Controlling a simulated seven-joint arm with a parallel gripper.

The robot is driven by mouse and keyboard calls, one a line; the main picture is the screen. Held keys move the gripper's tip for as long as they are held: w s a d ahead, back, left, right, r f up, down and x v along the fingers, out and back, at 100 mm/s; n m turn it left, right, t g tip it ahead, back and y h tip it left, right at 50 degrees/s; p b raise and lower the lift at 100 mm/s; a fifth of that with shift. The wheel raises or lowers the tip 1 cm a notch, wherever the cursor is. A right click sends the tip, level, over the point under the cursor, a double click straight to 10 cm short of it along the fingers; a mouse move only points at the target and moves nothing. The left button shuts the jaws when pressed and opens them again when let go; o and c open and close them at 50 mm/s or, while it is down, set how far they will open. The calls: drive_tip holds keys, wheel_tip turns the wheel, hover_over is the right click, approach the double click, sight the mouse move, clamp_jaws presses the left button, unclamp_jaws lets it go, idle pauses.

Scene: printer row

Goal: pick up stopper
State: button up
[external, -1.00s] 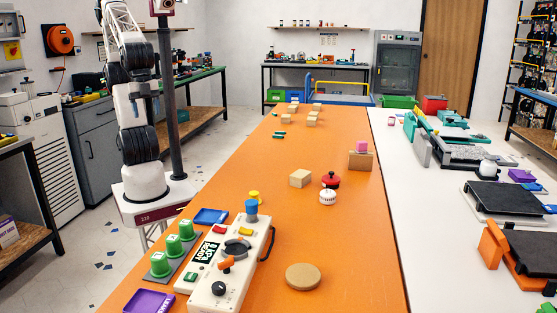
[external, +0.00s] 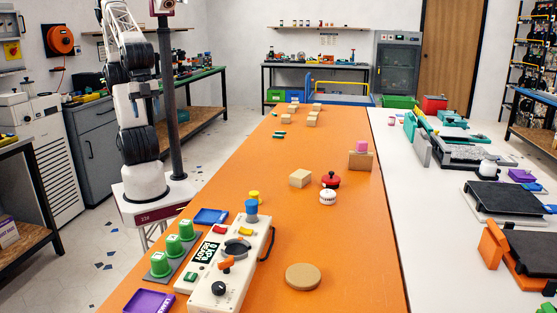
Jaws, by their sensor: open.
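I cannot tell for sure which thing is the stopper. A red round piece with a dark knob (external: 330,180) stands on the orange table, right of the middle. A small white round piece with dark marks (external: 328,197) stands just in front of it. A blue-capped piece (external: 251,207) stands at the back end of the pale control box, with a yellow piece (external: 254,196) behind it. My arm rises at the left, beside the table. My gripper is not visible; the upper arm runs to the top edge of the picture.
The pale control box (external: 212,291) and green cups (external: 173,245) fill the table's near left. A tan disc (external: 303,277) lies near right. The orange surface between is mostly clear.

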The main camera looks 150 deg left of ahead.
drive_tip(key=shift+o, duration=0.2)
drive_tip(key=n+g, duration=0.3)
drive_tip(key=n, duration=1.9)
hover_over(253, 193)
drive_tip(key=f, duration=2.2)
drive_tip(key=shift+s+d+f, duration=0.15)
drive_tip(key=shift+d, duration=0.05)
drive_tip(key=shift+a+f, duration=0.35)
drive_tip(key=shift+f, duration=1.3)
